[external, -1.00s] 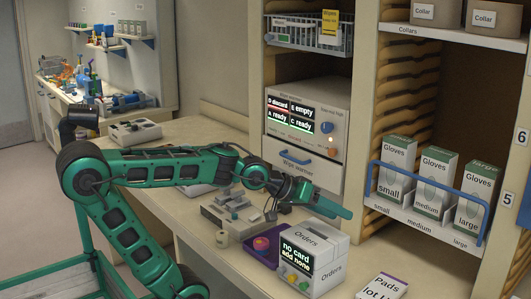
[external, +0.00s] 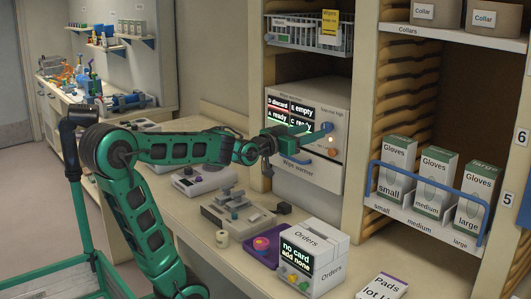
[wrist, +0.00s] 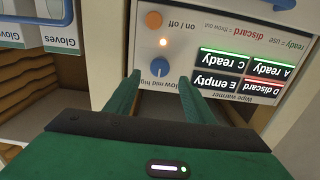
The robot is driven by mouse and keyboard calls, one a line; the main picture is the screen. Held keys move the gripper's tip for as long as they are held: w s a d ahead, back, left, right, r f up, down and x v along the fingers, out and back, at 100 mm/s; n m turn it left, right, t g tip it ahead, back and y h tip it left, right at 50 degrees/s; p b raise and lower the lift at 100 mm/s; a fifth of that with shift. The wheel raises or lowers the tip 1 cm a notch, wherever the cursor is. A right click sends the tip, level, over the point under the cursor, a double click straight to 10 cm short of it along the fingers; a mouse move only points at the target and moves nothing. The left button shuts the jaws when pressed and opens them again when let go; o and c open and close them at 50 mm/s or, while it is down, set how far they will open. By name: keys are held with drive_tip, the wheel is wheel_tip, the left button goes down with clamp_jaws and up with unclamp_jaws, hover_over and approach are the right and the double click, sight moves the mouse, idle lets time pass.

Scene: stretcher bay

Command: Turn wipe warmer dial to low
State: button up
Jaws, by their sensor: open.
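The wipe warmer (external: 335,110) is a pale box in the shelf bay with a lit panel. Its blue dial (wrist: 160,68), marked low, mid and high, shows upside down in the wrist view. A pale pointer mark on it is too small to read surely. My gripper (wrist: 159,74) is open at the warmer's front, with one green finger on each side of the dial; I cannot tell whether they touch it. In the external view my gripper (external: 321,131) covers much of the dial.
An orange on/off knob (wrist: 153,20) and a small glowing light sit near the dial. The warmer's drawer (external: 310,170) is below. Glove boxes (external: 434,178) stand to the right behind a blue rail. The orders box (external: 312,262) and purple tray (external: 252,257) stand on the counter.

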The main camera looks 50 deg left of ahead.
sight(324, 128)
drive_tip(key=shift+w, duration=3.15)
drive_tip(key=c, duration=1)
